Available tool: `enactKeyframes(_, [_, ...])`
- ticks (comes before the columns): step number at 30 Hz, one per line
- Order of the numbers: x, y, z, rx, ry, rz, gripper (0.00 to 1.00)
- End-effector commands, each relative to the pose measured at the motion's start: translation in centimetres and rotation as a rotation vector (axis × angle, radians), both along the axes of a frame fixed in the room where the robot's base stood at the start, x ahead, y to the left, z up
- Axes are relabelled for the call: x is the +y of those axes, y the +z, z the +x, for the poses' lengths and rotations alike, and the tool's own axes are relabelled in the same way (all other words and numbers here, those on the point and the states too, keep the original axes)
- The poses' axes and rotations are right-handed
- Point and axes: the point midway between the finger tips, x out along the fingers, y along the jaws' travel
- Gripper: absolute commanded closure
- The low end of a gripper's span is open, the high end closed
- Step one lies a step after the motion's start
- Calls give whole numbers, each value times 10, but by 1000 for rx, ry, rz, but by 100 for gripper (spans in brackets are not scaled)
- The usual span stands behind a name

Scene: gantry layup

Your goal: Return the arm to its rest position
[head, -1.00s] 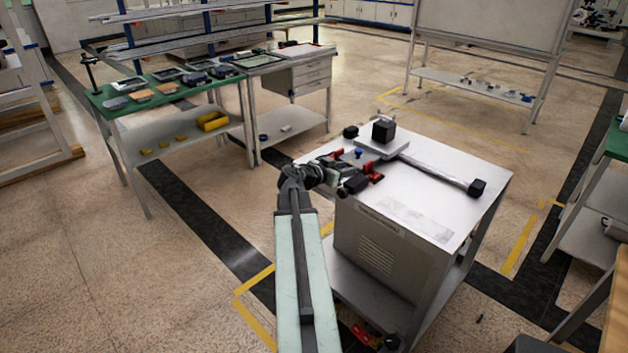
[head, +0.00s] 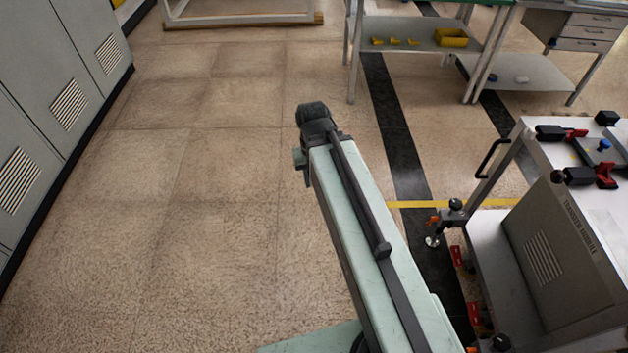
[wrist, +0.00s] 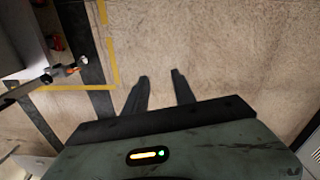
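My gripper (wrist: 160,78) shows in the wrist view with its two dark fingers apart and nothing between them. It hangs over bare floor. In the head view my arm reaches forward over the open floor, to the left of the white cart (head: 540,160). The gripper's fingers are hidden behind the end of the arm in the head view.
The cart's handle (head: 490,158) and a caster stand to the right of my arm. Grey cabinets (head: 40,110) line the left side. A bench shelf with a yellow bin (head: 451,38) stands at the back. Tiled floor (head: 220,200) between is clear.

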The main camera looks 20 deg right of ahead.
Motion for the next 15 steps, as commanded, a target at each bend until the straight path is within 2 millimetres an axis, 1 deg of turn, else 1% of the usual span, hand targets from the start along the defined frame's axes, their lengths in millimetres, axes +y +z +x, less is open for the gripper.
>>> enactKeyframes(3, [13, 0, -5, 19, 64, 34, 68])
enactKeyframes(11, [14, 2, -5, 19, 67, 36, 68])
enactKeyframes(14, [14, 17, -5, 18, 66, 35, 68])
enactKeyframes(15, [14, 28, -5, 18, 65, 35, 68])
